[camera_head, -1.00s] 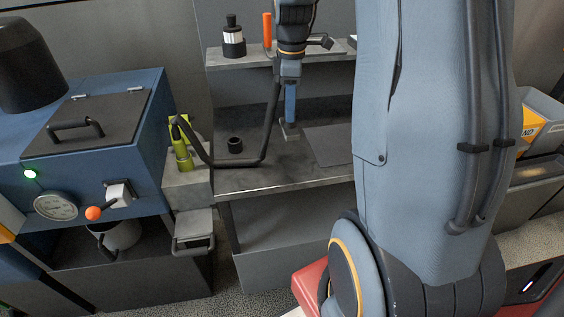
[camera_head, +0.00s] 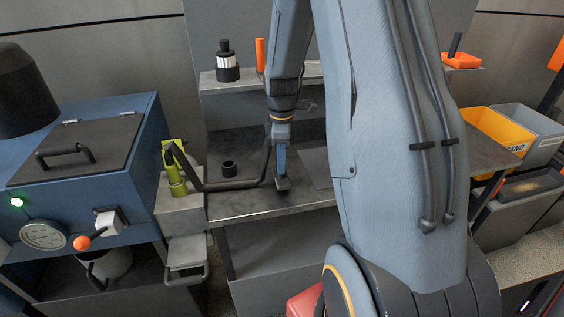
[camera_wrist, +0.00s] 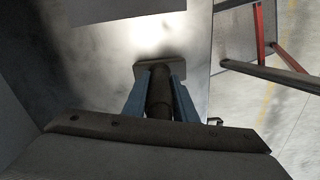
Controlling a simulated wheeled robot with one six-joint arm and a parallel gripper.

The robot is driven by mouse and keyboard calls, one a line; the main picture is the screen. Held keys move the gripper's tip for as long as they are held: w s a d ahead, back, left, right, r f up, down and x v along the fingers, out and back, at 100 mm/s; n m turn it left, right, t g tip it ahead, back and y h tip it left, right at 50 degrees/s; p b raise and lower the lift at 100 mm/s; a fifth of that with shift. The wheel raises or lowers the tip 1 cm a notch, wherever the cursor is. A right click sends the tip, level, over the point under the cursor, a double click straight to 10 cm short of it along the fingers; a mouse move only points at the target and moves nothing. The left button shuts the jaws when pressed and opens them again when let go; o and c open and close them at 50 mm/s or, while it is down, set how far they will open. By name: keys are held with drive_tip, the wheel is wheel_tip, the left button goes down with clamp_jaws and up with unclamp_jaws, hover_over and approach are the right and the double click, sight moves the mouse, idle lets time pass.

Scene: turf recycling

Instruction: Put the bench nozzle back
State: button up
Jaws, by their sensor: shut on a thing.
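The bench nozzle, a dark tube with a flat, wide head (camera_head: 283,186), is between the blue fingers of my gripper (camera_head: 281,165). In the wrist view the nozzle's tube (camera_wrist: 159,95) is clasped by both fingers of my gripper (camera_wrist: 160,84), with the flat head beyond the tips. A dark hose (camera_head: 235,184) loops from the yellow-green fitting (camera_head: 175,172) on the left to the nozzle. The head is low over the grey workbench (camera_head: 240,207); I cannot tell whether it touches. A small dark round cup (camera_head: 228,169) stands on the bench, left of the nozzle.
A shelf (camera_head: 215,86) above the bench holds a black-and-white bottle (camera_head: 228,62) and an orange upright thing (camera_head: 260,55). A blue machine (camera_head: 130,180) with a lid stands left. Yellow (camera_head: 495,130) and grey (camera_head: 540,130) bins are at right. The bench front is clear.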

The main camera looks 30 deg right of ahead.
drive_tip(key=shift+f, duration=0.6)
drive_tip(key=shift+f, duration=0.1)
drive_tip(key=o, duration=1)
